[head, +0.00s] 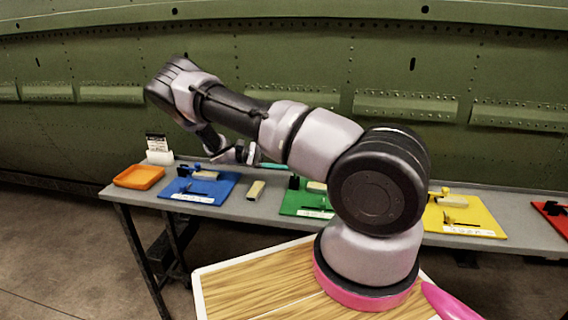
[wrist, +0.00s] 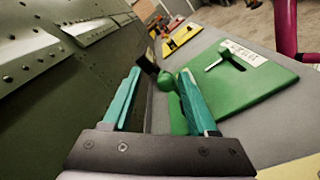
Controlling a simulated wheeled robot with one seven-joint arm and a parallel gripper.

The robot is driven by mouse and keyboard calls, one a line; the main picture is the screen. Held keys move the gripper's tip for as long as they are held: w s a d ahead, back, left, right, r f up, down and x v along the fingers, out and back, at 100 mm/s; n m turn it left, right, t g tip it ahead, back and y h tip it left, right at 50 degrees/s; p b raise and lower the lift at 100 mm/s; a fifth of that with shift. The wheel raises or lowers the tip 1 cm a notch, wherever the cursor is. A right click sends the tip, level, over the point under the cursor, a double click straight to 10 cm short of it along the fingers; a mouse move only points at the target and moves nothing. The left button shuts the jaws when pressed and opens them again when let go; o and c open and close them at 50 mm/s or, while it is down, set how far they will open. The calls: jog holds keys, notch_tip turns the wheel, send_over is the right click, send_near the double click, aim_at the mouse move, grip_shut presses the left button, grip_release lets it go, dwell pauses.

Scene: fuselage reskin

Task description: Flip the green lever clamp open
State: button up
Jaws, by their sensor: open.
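The green board (wrist: 255,82) lies on the bench, at right in the wrist view, with a small T-shaped metal part (wrist: 225,56) and a white label on it. In the head view the board (head: 296,205) is partly hidden by my arm. A rounded green part (wrist: 172,82), seemingly belonging to the green clamp, stands at the board's far left edge, beside my right finger. A black piece (wrist: 148,62) shows just beyond the fingertips. My gripper (wrist: 159,72) is open, its two teal fingers apart; I cannot tell whether the right finger touches the green part.
The green riveted fuselage wall (wrist: 50,70) rises close on the left of my gripper. On the bench (head: 236,207) are a blue board (head: 222,187), a yellow board (head: 482,219), a red board (head: 552,213), an orange tray (head: 139,177) and a loose beige block (head: 256,190).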

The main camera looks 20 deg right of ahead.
notch_tip(320, 180, up, 9)
jog(key=shift+f, duration=0.15)
dwell(0.5)
jog(key=s+a+r+m+t+y, duration=0.3)
jog(key=s+r+t+y, duration=0.5)
jog(key=s+r, duration=0.3)
jog(key=s+a+r+m+t+y, duration=0.3)
jog(key=s+a+r+t+y, duration=0.2)
jog(key=s+r+t+y, duration=0.3)
jog(key=s+r+t, duration=0.1)
jog(key=s+r, duration=0.3)
jog(key=r, duration=0.3)
jog(key=shift+a+y, duration=0.35)
jog(key=shift+y, duration=0.05)
